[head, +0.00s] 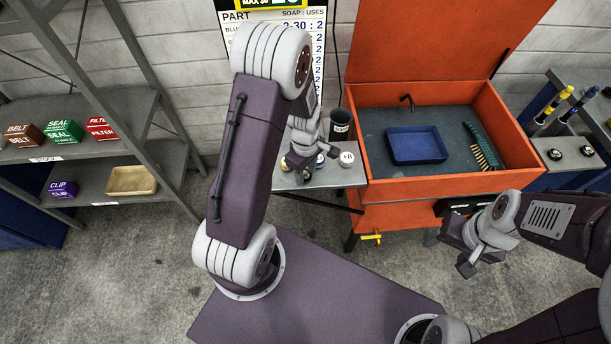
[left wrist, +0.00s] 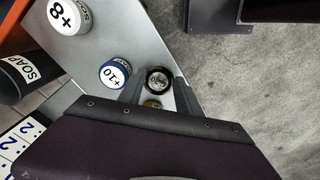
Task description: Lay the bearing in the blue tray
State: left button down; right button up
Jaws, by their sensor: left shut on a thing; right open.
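The blue tray (head: 417,145) lies empty on the grey floor of the open orange washer. My left gripper (head: 300,160) is over the small grey side shelf, left of the washer. In the left wrist view its fingers (left wrist: 159,88) close around a small round piece with a dark rim and a silvery face, which I take to be the bearing (left wrist: 159,79). The bearing cannot be made out in the head view. My right gripper (head: 467,250) is open and empty in front of the washer, at the right.
A green brush (head: 483,146) lies right of the tray. The washer's front wall (head: 450,190) stands before the tray.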

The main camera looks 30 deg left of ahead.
aim_at(307, 176)
pick_arm(q)
jog(key=shift+s+f, duration=0.5)
jog(key=shift+s, duration=0.05)
pick_arm(e)
jog(key=shift+f, duration=0.25)
pick_arm(q)
jog(key=shift+w+r, duration=0.15)
jog(key=shift+r, duration=0.1)
jog(key=shift+w+a+r+g, duration=0.15)
jog(key=shift+w+a+r, duration=0.15)
jog(key=shift+r, duration=0.3)
jog(key=shift+w+a+r+g, duration=0.15)
jog(key=shift+w+r, duration=0.15)
jog(key=shift+r, duration=0.3)
jog(key=shift+s+d+r, duration=0.1)
jog(key=shift+d+r, duration=0.45)
jog(key=s+d+r, duration=0.3)
jog(key=d+r, duration=0.3)
jog(key=d, duration=0.4)
jog(key=shift+s+d+r+b, duration=0.15)
jog(key=shift+s+r+b, duration=0.05)
jog(key=shift+r+b, duration=0.2)
pick_arm(e)
jog(key=shift+w+a+f, duration=0.4)
jog(key=shift+w+f, duration=0.05)
jog(key=shift+w, duration=0.1)
pick_arm(q)
jog(key=shift+c, duration=2.2)
grip_release()
